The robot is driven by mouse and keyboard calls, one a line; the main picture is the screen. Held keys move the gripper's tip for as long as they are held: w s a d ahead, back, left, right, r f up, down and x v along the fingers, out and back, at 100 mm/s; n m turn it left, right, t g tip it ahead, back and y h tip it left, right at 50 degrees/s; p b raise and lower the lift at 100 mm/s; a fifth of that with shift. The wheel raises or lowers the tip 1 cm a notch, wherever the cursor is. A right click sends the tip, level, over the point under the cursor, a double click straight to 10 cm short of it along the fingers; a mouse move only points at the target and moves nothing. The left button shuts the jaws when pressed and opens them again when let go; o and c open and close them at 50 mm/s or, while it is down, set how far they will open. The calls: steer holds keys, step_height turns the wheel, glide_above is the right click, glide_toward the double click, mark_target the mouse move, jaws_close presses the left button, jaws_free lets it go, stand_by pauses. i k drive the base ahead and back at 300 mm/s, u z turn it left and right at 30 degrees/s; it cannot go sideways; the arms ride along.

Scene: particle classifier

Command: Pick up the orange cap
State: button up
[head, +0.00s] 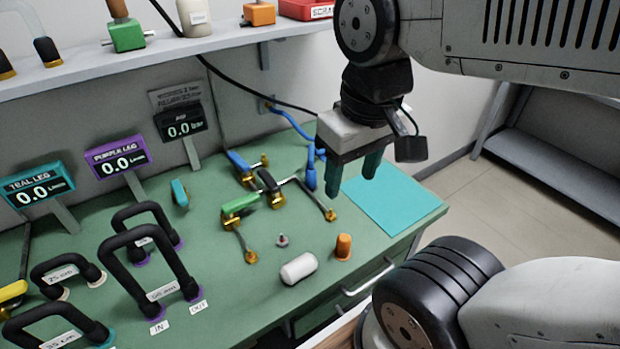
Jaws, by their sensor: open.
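The orange cap (343,246) stands upright on the green bench top, near its front edge. My gripper (355,179) hangs above the bench, up and slightly right of the cap in the picture, apart from it. Its two dark green fingers point down, are spread apart and hold nothing. The cap is in full view.
A white cylinder (299,268) lies left of the cap, with a small grey-pink piece (283,240) behind it. Brass-ended valves with green (240,204) and blue handles stand further back. A teal mat (394,203) lies to the right. Black hose loops (150,265) fill the left side.

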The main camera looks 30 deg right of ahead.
mark_target(344, 240)
steer(key=k, duration=1)
steer(key=z, duration=2)
steer(key=i, duration=1.05)
steer(key=u, duration=2.05)
